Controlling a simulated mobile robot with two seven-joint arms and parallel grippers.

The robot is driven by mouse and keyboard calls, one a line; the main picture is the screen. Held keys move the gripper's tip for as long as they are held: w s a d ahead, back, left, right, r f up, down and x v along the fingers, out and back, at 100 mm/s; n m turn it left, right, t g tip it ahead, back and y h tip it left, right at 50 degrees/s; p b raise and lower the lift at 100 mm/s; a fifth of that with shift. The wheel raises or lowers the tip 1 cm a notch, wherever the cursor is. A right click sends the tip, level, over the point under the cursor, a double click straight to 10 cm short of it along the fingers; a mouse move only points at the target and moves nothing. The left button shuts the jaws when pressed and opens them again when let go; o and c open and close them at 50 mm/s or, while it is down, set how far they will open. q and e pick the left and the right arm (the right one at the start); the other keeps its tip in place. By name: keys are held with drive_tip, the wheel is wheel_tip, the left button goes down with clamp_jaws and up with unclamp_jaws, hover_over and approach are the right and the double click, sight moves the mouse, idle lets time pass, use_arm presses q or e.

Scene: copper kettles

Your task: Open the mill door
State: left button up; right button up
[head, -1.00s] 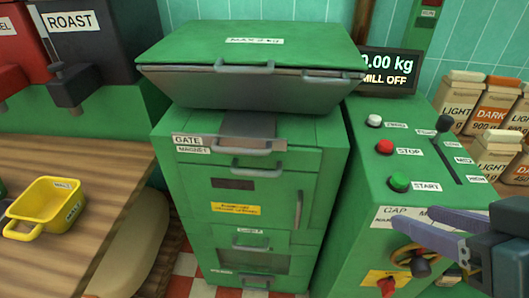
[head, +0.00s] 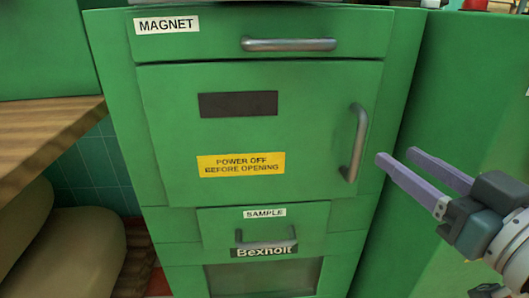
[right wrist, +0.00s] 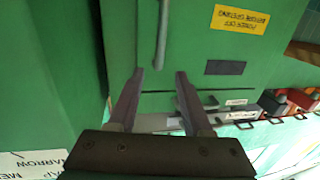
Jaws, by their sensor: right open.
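The green mill door (head: 310,110) is shut on the front of the green mill cabinet. It has a dark window and a yellow label reading "POWER OFF BEFORE OPENING" (head: 240,165). Its upright grey bar handle (head: 356,143) is on the right side of the door. My right gripper (head: 395,155) is open and empty, to the right of the handle and apart from it. In the right wrist view the handle (right wrist: 163,35) shows beyond the spread fingertips (right wrist: 160,72), about in line with the gap. My left gripper is out of view.
Above the door is the MAGNET drawer (head: 215,40) with a grey handle. Below is the SAMPLE drawer (head: 220,222). A green cabinet (head: 460,90) stands at right. A wooden counter (head: 40,135) and beige sacks (head: 80,250) are at left.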

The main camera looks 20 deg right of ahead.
sight(363, 139)
drive_tip(key=w+b, duration=0.1)
drive_tip(key=w, duration=0.2)
drive_tip(key=w+b, duration=0.1)
drive_tip(key=w, duration=0.3)
drive_tip(key=w+f+b, duration=0.1)
drive_tip(key=w, duration=0.2)
drive_tip(key=shift+w+d+f+b, duration=0.1)
drive_tip(key=shift+w+d+b, duration=0.05)
drive_tip(key=shift+d+b, duration=0.15)
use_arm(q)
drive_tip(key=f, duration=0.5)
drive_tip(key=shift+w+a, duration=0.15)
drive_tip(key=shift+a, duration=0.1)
use_arm(e)
drive_tip(key=shift+a, duration=0.1)
clamp_jaws()
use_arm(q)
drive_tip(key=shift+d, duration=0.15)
